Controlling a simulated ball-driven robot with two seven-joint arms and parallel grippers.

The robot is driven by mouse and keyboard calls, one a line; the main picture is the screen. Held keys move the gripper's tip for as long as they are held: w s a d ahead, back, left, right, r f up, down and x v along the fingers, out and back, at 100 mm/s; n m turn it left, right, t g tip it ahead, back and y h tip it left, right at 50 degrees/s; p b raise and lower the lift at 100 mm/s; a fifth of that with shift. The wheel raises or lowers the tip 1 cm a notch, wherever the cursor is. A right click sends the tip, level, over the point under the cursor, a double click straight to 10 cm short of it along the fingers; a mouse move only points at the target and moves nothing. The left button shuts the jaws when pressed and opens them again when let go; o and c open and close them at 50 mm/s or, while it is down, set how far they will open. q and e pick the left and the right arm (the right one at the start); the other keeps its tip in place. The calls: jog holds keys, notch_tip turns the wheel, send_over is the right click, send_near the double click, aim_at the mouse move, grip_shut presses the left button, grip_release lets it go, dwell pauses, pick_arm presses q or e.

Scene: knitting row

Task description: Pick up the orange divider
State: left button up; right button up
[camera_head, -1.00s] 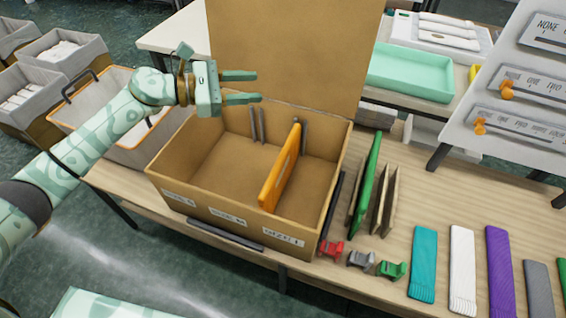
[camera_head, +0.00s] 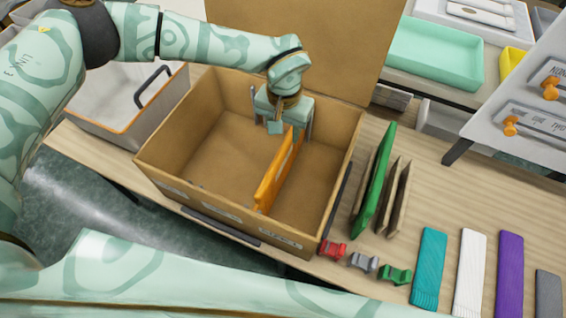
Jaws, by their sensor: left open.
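The orange divider (camera_head: 274,180) stands upright inside the brown open box (camera_head: 152,157), running from the front wall toward the back and splitting the box in two. My left gripper (camera_head: 288,132) is over the back part of the box, pointing down at the far end of the divider. Its jaws are open, at the divider's upper far edge. The hand hides that end, and I cannot tell whether the fingers touch it. My right gripper is not in view.
A green divider (camera_head: 373,182) and brown dividers (camera_head: 393,198) stand right of the box. Red (camera_head: 332,248), grey (camera_head: 363,262) and green (camera_head: 395,274) clips lie in front. Several folded knitted pieces, including a teal one (camera_head: 429,268), lie at the right. The box's lid (camera_head: 300,45) stands raised behind.

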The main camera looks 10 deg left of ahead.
aim_at(283, 148)
pick_arm(q)
notch_tip(283, 148, down, 8)
jog(key=shift+s+a+f+b, duration=0.1)
jog(key=shift+s+b, duration=0.05)
jog(key=shift+b, duration=0.5)
grip_shut()
